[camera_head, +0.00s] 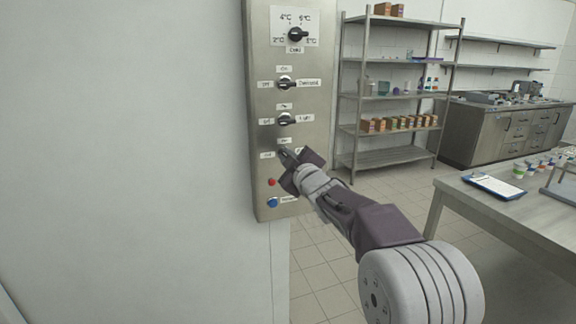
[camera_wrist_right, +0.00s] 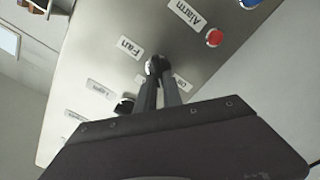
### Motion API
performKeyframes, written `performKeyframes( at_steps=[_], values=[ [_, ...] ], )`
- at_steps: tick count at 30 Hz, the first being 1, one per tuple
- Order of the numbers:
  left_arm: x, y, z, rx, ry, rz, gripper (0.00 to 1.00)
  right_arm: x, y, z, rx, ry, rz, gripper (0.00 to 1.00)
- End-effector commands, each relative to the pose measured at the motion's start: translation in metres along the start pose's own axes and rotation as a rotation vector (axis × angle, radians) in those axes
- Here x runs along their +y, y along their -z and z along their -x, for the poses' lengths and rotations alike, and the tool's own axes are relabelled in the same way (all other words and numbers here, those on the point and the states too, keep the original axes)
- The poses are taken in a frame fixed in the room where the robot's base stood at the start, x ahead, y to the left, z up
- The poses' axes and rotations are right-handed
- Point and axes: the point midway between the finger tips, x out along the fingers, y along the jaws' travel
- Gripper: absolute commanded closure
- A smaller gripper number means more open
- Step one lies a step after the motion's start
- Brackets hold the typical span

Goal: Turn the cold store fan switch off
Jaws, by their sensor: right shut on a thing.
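The fan switch (camera_wrist_right: 154,66) is a small dark knob on a grey metal control panel (camera_head: 262,100). In the wrist view the label "Fan" (camera_wrist_right: 130,47) is beside it, and a label that seems to read "Off" (camera_wrist_right: 181,80) is on its other side. My right gripper (camera_head: 287,156) is at this knob, low on the panel; in the wrist view its fingers (camera_wrist_right: 157,74) are shut on the knob. The fingers hide most of the knob, so I cannot tell which way it points. My left gripper is not in view.
Above are more knobs: one (camera_head: 286,119), another (camera_head: 286,84) and a temperature dial (camera_head: 295,34). Below are a red light or button (camera_head: 271,182) and a blue button (camera_head: 272,202). A shelf rack (camera_head: 395,157) and a table (camera_head: 478,205) stand to the right.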

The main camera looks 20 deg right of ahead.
Motion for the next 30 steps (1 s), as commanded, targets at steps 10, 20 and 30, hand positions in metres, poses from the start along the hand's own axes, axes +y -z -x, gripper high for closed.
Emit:
performKeyframes(
  at_steps=[10,20,30],
  values=[
    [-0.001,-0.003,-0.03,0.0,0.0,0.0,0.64,-0.007,-0.004,0.0,-0.001,0.001,0.323,1.0],
    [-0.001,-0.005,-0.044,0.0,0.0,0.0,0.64,-0.009,-0.004,0.0,-0.001,0.001,0.573,1.0],
    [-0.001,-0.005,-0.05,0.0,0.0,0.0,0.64,-0.009,-0.004,0.0,-0.002,0.003,0.707,1.0]
  ],
)
